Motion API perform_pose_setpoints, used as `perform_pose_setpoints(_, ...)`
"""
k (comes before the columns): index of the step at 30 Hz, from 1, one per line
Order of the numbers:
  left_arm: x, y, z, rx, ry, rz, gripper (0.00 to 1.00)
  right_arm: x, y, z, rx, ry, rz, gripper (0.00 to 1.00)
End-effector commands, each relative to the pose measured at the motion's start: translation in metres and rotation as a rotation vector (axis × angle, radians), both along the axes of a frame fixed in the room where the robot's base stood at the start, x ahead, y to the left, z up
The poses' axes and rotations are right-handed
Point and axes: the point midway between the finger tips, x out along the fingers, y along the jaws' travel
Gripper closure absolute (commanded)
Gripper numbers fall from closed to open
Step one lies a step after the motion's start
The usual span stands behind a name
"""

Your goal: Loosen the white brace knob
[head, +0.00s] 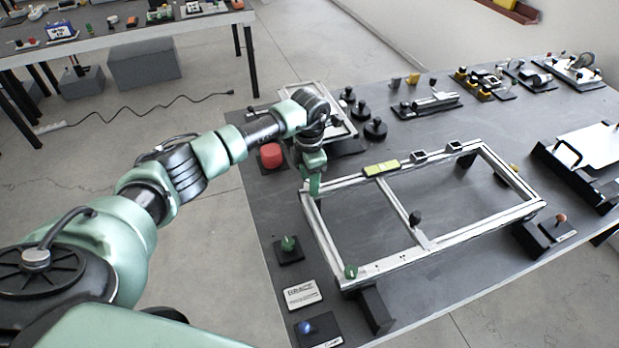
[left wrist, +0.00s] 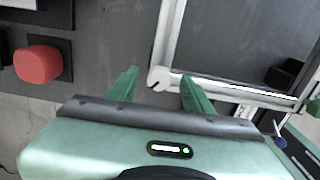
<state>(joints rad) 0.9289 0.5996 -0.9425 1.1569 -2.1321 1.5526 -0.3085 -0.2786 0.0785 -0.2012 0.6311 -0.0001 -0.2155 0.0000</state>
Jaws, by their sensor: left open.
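A white metal frame (head: 395,255) lies on the dark table, with a crossbar in its middle. In the left wrist view, a white rounded, notched piece (left wrist: 159,80) sits at the frame's corner; it looks like the white brace knob, but I cannot be sure. My left gripper (head: 314,186) is over the frame's far left corner, pointing down. In the left wrist view its two green fingers (left wrist: 159,75) are apart, one on each side of the white piece, with no clear contact. In the head view the gripper hides this piece. My right gripper is out of view.
A red block (head: 271,155) stands just left of the frame corner. Several black knobs (head: 375,129) stand behind. The table inside the frame is mostly clear.

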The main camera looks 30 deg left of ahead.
Motion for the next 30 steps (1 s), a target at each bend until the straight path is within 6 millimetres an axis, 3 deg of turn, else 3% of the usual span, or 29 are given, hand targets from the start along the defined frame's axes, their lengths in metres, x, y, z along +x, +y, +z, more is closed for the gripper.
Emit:
perform_pose_setpoints(1, 0.000, 0.000, 0.000, 0.000, 0.000, 0.000, 0.55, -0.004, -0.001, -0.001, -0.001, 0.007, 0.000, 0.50)
perform_pose_setpoints(6, 0.000, 0.000, 0.000, 0.000, 0.000, 0.000, 1.00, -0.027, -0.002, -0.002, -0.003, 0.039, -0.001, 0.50)
perform_pose_setpoints(11, 0.000, 0.000, 0.000, -0.001, -0.001, 0.003, 1.00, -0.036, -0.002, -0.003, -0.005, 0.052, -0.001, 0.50)
perform_pose_setpoints(20, 0.000, -0.001, -0.001, -0.001, 0.000, 0.087, 1.00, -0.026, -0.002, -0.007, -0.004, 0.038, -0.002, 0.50)
perform_pose_setpoints(30, 0.001, 0.000, -0.001, -0.002, -0.002, 0.364, 1.00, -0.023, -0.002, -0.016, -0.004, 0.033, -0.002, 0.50)
